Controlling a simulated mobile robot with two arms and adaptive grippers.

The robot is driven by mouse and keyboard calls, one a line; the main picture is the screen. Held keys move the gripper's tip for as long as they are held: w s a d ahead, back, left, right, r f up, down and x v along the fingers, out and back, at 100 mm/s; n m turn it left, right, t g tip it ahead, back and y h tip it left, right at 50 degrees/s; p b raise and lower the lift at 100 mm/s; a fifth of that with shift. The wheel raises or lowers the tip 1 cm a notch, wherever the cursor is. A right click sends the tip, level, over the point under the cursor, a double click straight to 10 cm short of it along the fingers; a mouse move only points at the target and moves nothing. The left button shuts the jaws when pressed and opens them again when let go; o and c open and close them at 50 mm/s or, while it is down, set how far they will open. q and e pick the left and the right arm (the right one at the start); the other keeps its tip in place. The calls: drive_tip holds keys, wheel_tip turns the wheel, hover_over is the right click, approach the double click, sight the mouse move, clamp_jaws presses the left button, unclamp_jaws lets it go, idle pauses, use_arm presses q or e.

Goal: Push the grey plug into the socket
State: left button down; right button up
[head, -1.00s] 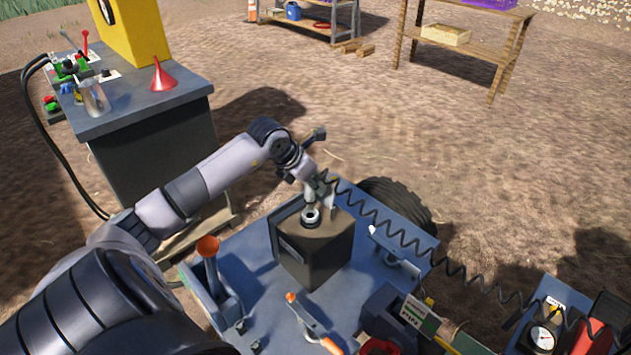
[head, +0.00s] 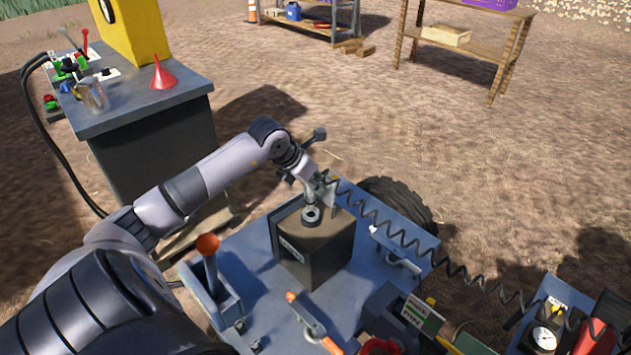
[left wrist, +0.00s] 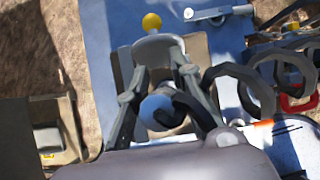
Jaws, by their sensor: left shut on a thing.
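My left gripper (head: 318,190) is over the top of a dark box on the blue deck. It is shut on the grey plug (head: 310,196), which has a black coiled cable. In the left wrist view the plug (left wrist: 162,112) sits between the two fingers, with the cable looping off to the right. A round grey ring, which looks like the socket (head: 311,215), shows on top of the box (head: 312,255), just below the plug. The plug's tip is at or close to this ring; I cannot tell whether it is inside. My right gripper is not in view.
The coiled cable (head: 400,235) stretches right toward a gauge (head: 544,338). A dark cabinet (head: 150,140) stands at the left, and shelves (head: 470,50) stand at the back.

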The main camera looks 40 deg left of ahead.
use_arm(q)
drive_tip(key=shift+f+b, duration=0.45)
drive_tip(key=shift+f, duration=0.15)
drive_tip(key=shift+f+b, duration=0.65)
drive_tip(key=shift+f, duration=0.15)
idle(0.5)
drive_tip(key=shift+f, duration=0.15)
drive_tip(key=shift+f+b, duration=0.35)
drive_tip(key=shift+b, duration=0.2)
drive_tip(key=shift+f, duration=0.3)
drive_tip(key=c, duration=1.3)
unclamp_jaws()
drive_tip(key=shift+r, duration=0.1)
drive_tip(key=shift+c, duration=0.2)
drive_tip(key=shift+o, duration=0.2)
